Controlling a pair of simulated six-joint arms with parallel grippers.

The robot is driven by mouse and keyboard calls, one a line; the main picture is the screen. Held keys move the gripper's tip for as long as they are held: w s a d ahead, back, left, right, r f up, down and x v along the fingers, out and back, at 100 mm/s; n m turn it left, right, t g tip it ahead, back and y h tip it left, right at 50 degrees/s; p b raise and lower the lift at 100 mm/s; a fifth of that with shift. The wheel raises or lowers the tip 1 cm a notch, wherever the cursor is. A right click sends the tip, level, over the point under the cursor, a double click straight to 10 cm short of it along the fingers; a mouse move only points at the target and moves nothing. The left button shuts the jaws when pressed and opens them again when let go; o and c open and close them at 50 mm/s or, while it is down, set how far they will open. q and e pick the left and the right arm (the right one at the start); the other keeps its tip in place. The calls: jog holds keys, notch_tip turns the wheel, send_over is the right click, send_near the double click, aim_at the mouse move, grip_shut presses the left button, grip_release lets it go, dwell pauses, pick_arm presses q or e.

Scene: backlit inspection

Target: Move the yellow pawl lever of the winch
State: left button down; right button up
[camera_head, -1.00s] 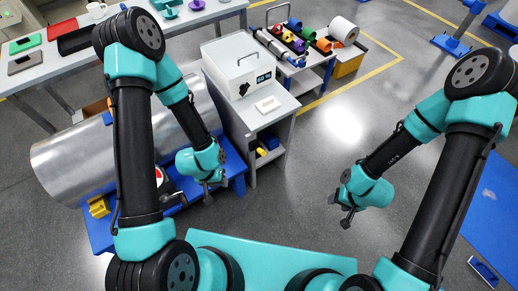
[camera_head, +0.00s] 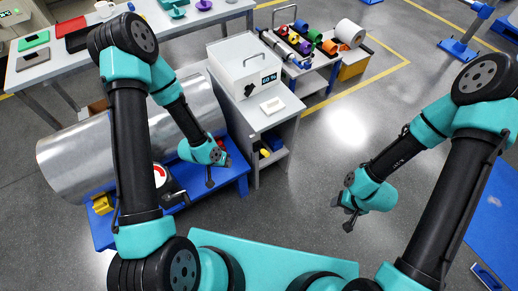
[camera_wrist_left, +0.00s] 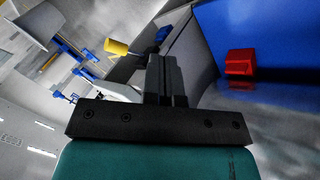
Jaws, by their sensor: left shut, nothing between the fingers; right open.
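The winch has a large silver drum (camera_head: 75,160) on a blue frame (camera_head: 240,180) at the left of the head view. A yellow part (camera_head: 103,204) sits at the frame's near left end; I cannot tell whether it is the pawl lever. My left gripper (camera_head: 210,181) is over the frame's right end, beside the drum, shut and empty. Its closed fingers show in the left wrist view (camera_wrist_left: 166,80). A red block (camera_wrist_left: 239,62) against a blue surface lies to their right there. A yellow cylindrical piece (camera_wrist_left: 116,47) shows at upper left. My right gripper (camera_head: 342,212) is open over bare floor.
A grey cabinet (camera_head: 272,115) with a white box (camera_head: 240,62) on top stands right of the winch. A worktable (camera_head: 200,20) is behind. A cart (camera_head: 315,78) with coloured rolls stands at the back. The floor between cabinet and right arm is clear.

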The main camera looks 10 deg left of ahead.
pick_arm(q)
jog(key=w+r+m+t+h, duration=0.2)
jog(key=w+r+m+h, duration=0.2)
jog(key=w, duration=0.4)
jog(key=shift+w+d+r+m+h, duration=0.15)
jog(key=shift+d+r+m+h, duration=0.3)
jog(key=shift+m+h, duration=0.25)
jog(key=shift+d+f, duration=0.1)
send_over(259, 149)
jog(key=s+a, duration=0.2)
jog(key=s, duration=0.1)
notch_tip(259, 149, down, 4)
jog(key=f, duration=0.1)
jog(key=shift+d+f, duration=0.65)
jog(key=shift+f, duration=0.15)
jog(key=shift+d+f, duration=0.6)
jog(key=shift+f, duration=0.2)
jog(key=shift+d, duration=0.15)
